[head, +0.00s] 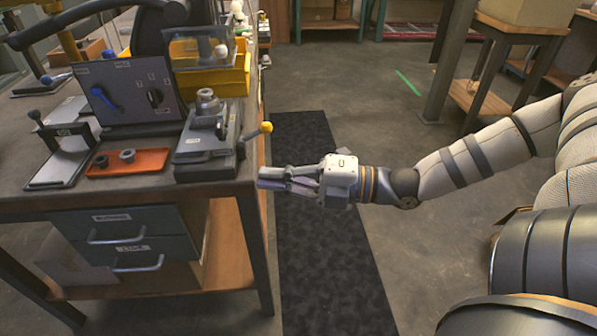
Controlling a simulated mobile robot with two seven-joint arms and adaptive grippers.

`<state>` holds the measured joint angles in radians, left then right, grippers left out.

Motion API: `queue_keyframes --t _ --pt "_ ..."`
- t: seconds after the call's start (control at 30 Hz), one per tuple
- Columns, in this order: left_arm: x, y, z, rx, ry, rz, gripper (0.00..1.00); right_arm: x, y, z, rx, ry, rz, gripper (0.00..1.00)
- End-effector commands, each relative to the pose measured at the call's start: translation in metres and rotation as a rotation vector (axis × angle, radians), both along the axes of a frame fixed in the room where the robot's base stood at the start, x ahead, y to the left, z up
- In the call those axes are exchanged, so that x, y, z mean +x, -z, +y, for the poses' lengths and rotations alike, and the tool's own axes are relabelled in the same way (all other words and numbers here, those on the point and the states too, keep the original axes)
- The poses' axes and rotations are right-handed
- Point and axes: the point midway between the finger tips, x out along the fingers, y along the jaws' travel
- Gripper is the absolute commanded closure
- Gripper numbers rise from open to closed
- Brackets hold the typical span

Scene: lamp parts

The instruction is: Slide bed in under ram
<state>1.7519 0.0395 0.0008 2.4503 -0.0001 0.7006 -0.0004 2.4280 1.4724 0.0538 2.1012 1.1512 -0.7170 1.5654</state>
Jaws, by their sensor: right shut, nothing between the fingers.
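A low grey metal fixture stands at the front right corner of the workbench, with a flat plate that looks like the bed (203,137). A round stepped metal part (208,103) sits at its back end. A lever with a yellow knob (266,127) sticks out from its right side. I cannot make out a ram for certain. My right gripper (263,178) is shut and empty. Its fingers point left, at the bench's right edge, below and in front of the yellow knob, apart from the bed. My left gripper is not in view.
A grey panel with a blue handle and black knob (155,97) stands behind an orange tray (128,162) holding two small rings. A black-levered plate fixture (60,160) is at left. A yellow bin (214,82) stands behind. The floor by the dark mat (325,270) is clear.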

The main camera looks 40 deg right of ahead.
Motion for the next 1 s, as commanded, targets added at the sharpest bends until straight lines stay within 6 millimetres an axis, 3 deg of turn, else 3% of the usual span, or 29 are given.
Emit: queue_keyframes --t 0.03,0.23,0.4,0.47,0.53,0.63,0.73,0.8,0.87,0.9,1.0 --pt "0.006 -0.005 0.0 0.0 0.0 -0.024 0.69 -0.002 -0.012 0.0 0.0 -0.009 -0.023 1.0" --pt "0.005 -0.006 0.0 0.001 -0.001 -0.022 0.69 -0.014 -0.002 -0.011 0.0 -0.005 -0.003 1.0" --pt "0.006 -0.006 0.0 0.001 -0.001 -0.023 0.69 -0.016 0.0 -0.014 -0.001 -0.002 -0.001 0.69" --pt "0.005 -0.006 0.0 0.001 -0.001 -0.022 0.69 -0.014 -0.002 -0.014 -0.036 -0.017 -0.029 0.69" --pt "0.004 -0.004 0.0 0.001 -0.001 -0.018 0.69 -0.006 -0.011 -0.011 -0.199 -0.093 -0.167 0.69" --pt "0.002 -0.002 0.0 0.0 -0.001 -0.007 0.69 0.013 -0.036 0.002 -0.658 -0.352 -0.615 0.69" --pt "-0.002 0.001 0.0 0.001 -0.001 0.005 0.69 0.031 -0.059 0.024 -1.133 -0.754 -1.272 0.69" --pt "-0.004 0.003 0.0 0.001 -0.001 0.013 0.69 0.044 -0.072 0.04 -1.348 -1.099 -1.798 0.69" --pt "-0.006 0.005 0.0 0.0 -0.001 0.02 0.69 0.057 -0.083 0.053 -1.392 -1.431 -2.274 0.69" --pt "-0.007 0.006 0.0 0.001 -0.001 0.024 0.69 0.067 -0.092 0.061 1.17 1.459 2.269 0.69" --pt "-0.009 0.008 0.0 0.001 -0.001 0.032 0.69 0.09 -0.115 0.082 0.512 1.283 1.882 0.69"
